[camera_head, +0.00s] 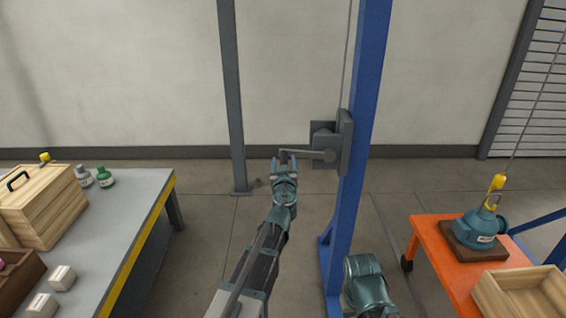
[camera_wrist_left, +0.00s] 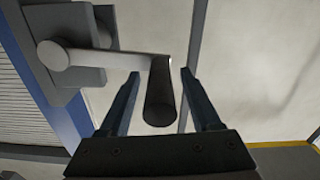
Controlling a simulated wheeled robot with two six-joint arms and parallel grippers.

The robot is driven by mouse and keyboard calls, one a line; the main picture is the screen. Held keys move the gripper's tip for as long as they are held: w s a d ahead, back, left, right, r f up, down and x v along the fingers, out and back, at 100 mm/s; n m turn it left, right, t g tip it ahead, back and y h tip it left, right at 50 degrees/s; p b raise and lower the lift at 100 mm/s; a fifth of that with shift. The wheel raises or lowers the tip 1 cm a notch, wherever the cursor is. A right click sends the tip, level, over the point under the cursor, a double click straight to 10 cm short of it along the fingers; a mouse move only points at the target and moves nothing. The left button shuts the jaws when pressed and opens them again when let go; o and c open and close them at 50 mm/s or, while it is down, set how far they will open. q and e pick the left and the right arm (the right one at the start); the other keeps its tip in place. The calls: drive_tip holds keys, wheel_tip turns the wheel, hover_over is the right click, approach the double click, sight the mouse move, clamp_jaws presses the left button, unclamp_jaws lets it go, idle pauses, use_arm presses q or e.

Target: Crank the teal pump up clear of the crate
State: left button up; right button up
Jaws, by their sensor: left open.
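The teal pump (camera_head: 478,229) sits on a brown base on the orange cart at the right, with a yellow hook (camera_head: 496,184) and cable above it. The open-topped wooden crate (camera_head: 520,294) stands in front of it on the cart. A grey winch (camera_head: 332,142) is fixed to the blue post, and its crank arm points left. My left gripper (camera_head: 284,165) is open at the crank's end. In the left wrist view, the dark crank handle (camera_wrist_left: 159,92) lies between the two open fingers (camera_wrist_left: 158,82), with gaps on both sides.
The blue post (camera_head: 362,120) rises just right of my left gripper. A grey workbench (camera_head: 125,225) at the left holds a wooden box (camera_head: 42,205), bottles and white blocks. The floor between bench and post is clear.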

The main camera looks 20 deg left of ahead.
use_arm(q)
clamp_jaws()
idle(1.4)
